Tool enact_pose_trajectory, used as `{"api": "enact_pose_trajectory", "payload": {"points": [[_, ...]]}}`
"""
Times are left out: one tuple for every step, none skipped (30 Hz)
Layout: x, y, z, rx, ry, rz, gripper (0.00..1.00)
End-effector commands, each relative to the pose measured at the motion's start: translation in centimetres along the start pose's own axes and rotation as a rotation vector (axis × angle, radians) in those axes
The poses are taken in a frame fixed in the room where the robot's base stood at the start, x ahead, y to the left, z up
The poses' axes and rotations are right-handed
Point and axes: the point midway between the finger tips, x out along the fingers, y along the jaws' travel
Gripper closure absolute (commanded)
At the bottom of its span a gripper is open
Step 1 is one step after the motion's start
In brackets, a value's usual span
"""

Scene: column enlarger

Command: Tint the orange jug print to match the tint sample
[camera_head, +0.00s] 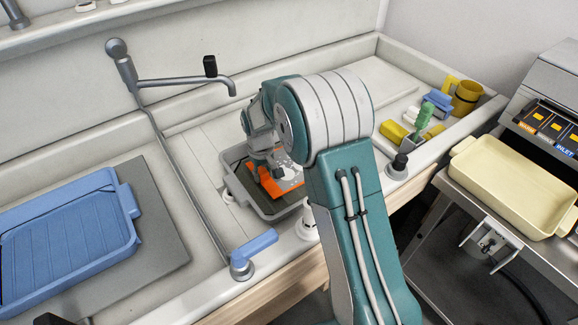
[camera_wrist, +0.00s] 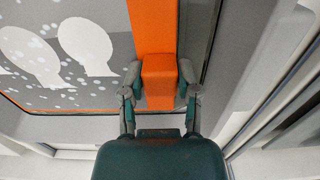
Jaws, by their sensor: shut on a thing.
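The orange jug print (camera_head: 262,188) lies in a grey tray (camera_head: 236,190) in the sink. In the wrist view the print (camera_wrist: 88,92) has a grey field with white jug shapes and pale specks, and an orange border. My gripper (camera_wrist: 160,72) is shut on an orange block-like grip at the print's orange edge strip, with one finger on each side. In the head view my gripper (camera_head: 264,170) is down in the tray, and my arm hides part of it. I cannot make out which thing is the tint sample.
A blue tray (camera_head: 128,200) lies on a grey mat at left. A cream tray (camera_head: 480,160) sits on the right-hand cart.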

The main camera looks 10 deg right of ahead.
Motion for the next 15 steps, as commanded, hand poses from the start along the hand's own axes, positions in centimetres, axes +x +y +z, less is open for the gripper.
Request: {"api": "enact_pose_trajectory", "payload": {"points": [[0.3,0.0,0.0,0.0,-0.001,0.0,1.0],[0.4,0.0,0.0,0.0,-0.001,0.0,1.0],[0.6,0.0,0.0,0.0,-0.002,0.0,1.0],[0.7,0.0,0.0,0.0,-0.002,0.0,1.0],[0.9,0.0,0.1,0.0,-0.003,0.0,1.0],[1.0,0.0,0.1,0.0,-0.002,0.0,1.0],[1.1,0.0,0.1,0.0,-0.002,0.0,1.0],[1.3,0.0,0.0,0.0,-0.002,0.0,1.0],[1.4,0.0,0.0,0.0,-0.001,0.0,1.0],[1.6,0.0,0.0,0.0,-0.001,0.0,1.0],[1.7,0.0,0.0,0.0,-0.001,0.0,1.0],[1.9,0.0,0.0,0.0,-0.001,0.0,1.0],[2.0,0.0,0.0,0.0,-0.001,0.0,1.0],[2.1,0.0,0.0,0.0,-0.001,0.0,1.0],[2.3,0.0,0.0,0.0,-0.002,0.0,1.0]]}}
